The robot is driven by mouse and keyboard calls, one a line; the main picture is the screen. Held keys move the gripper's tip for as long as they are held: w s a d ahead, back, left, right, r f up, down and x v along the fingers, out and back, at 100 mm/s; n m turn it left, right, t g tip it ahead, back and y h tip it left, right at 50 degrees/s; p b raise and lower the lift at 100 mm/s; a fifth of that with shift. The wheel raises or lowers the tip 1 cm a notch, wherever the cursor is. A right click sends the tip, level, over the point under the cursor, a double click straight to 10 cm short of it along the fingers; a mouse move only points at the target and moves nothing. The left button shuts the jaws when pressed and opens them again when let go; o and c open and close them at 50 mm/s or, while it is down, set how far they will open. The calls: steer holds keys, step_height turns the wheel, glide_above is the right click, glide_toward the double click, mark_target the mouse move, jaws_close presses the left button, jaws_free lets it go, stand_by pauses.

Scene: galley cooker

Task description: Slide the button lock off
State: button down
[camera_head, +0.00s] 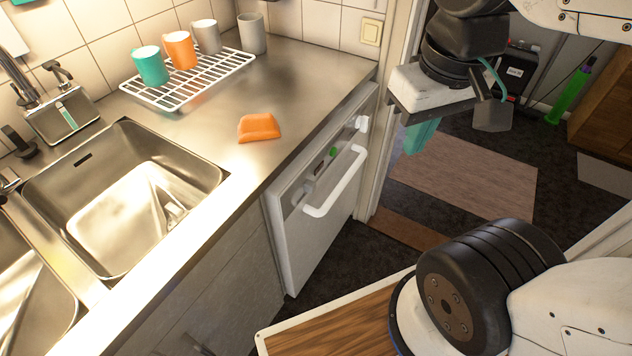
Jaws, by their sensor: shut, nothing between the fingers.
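The white front of the built-in appliance (318,228) is under the steel counter, with a white bar handle (335,185) across its upper part. Its recessed control strip has a small green part (333,152), a white knob-like part (362,123) at the right end and a grey part (308,190) at the left. Which of these is the button lock, and how it is set, is too small to tell. My gripper (419,136), with teal fingers, is shut and empty. It hangs to the right of the appliance in the picture, apart from it, pointing down.
A white rack (190,82) bears several mugs, beside a double sink (125,190). A doorway is behind my gripper, with a pinkish mat (465,175) on dark floor. The floor before the appliance looks clear.

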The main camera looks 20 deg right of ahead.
steer(key=w+d+f+n+g+y, duration=0.1)
steer(key=w+f+g+y, duration=0.2)
steer(key=w+f+y, duration=0.4)
steer(key=w+d+f+g+y, duration=0.1)
steer(key=w+f+g+y, duration=0.25)
steer(key=w, duration=0.55)
steer(key=w+d+f+m+t+y, duration=0.1)
steer(key=w+d+f+t+y, duration=0.1)
steer(key=f, duration=0.5)
steer(key=w+d+f+m+t+y, duration=0.1)
steer(key=w+d+f+t+y, duration=0.2)
steer(key=f, duration=0.4)
steer(key=w+d+f+t+y, duration=0.2)
steer(key=d+f+t, duration=0.1)
steer(key=f, duration=0.4)
steer(key=shift+w+d+f+m, duration=0.15)
steer(key=shift+w+d+m, duration=0.05)
steer(key=shift+m, duration=0.2)
